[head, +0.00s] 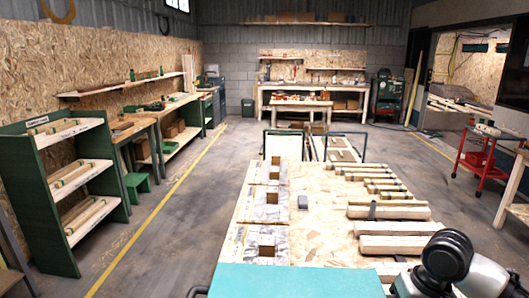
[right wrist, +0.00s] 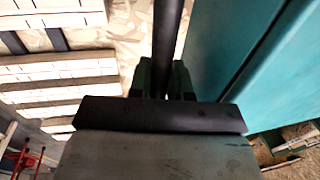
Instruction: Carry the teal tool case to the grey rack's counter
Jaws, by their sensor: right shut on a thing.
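The teal tool case (head: 290,281) fills the bottom middle of the head view, in front of the near end of a wooden table; only its upper part shows. It also fills the right side of the right wrist view (right wrist: 235,50). My right gripper (right wrist: 167,82) is shut on a dark bar (right wrist: 167,35) beside the case, which looks like its handle. In the head view my right arm shows at bottom right, but its fingers are hidden. My left gripper is out of view. I cannot tell surely which unit is the grey rack.
A green shelf unit (head: 70,190) stands left, a red cart (head: 480,160) right. A workbench (head: 310,100) stands at the back. Floor is open on both sides of the table.

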